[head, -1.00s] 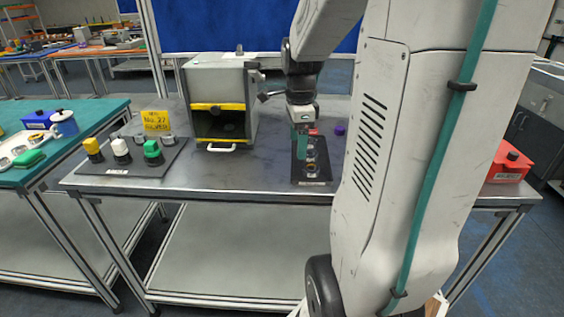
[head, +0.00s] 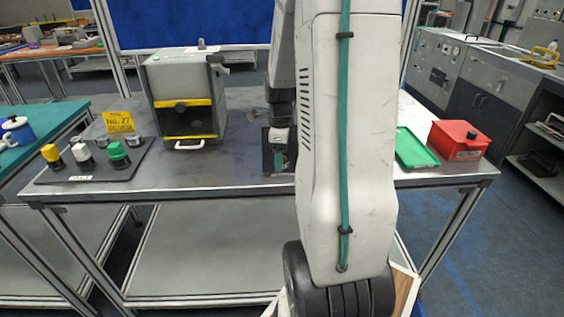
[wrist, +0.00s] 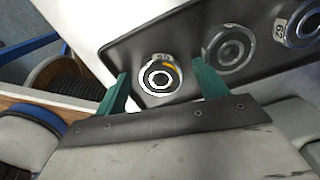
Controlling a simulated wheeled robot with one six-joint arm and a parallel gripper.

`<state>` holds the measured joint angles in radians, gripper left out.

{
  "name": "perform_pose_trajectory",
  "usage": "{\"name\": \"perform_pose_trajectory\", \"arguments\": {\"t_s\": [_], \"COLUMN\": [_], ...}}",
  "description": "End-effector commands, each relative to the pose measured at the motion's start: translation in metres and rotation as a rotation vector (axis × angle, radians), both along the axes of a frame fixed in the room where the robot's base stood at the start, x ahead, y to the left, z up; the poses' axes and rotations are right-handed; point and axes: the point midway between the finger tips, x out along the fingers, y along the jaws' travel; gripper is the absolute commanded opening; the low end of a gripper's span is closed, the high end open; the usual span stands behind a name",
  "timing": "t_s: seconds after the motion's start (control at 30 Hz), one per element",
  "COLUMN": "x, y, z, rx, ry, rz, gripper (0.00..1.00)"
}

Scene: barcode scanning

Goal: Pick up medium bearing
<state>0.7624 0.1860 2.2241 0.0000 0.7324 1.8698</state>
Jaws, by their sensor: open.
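Several ring-shaped bearings sit in a row on a black tray (wrist: 190,52) in the wrist view. I cannot tell for sure which one is the medium. My gripper is open and empty. In the head view my gripper (head: 278,160) is over the tray (head: 266,140), and my arm hides the bearings.
A grey box with a yellow-edged opening (head: 187,100) stands left of the tray. A board with coloured knobs (head: 125,170) is farther left. A green tray (head: 416,148) and red box (head: 459,140) are at the right. The table (head: 225,170) is bare before the grey box.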

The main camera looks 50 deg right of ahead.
Motion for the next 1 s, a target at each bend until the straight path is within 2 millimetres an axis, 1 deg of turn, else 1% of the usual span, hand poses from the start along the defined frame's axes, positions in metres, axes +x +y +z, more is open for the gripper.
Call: {"name": "perform_pose_trajectory", "arguments": {"t_s": [0.13,0.17,0.2,0.27,0.3,0.33,0.6,0.73,0.87,1.0], "x": [0.000,0.000,0.000,0.000,0.000,0.000,0.000,0.001,0.001,0.001], "y": [0.000,0.000,0.000,0.000,0.000,0.000,0.000,0.000,0.000,-0.001], "z": [0.000,0.000,0.000,0.001,0.001,0.001,0.001,0.006,0.017,0.037], "rx": [-0.001,-0.001,-0.001,-0.001,-0.001,-0.001,-0.001,-0.002,-0.003,-0.004], "ry": [0.000,0.000,0.000,0.000,0.000,0.000,0.000,-0.002,-0.003,-0.005], "rz": [0.000,0.001,0.001,0.001,0.001,0.001,0.001,0.001,0.001,0.001], "gripper": [0.72,0.63,0.52,0.36,0.25,0.19,0.19,0.19,0.19,0.19]}}
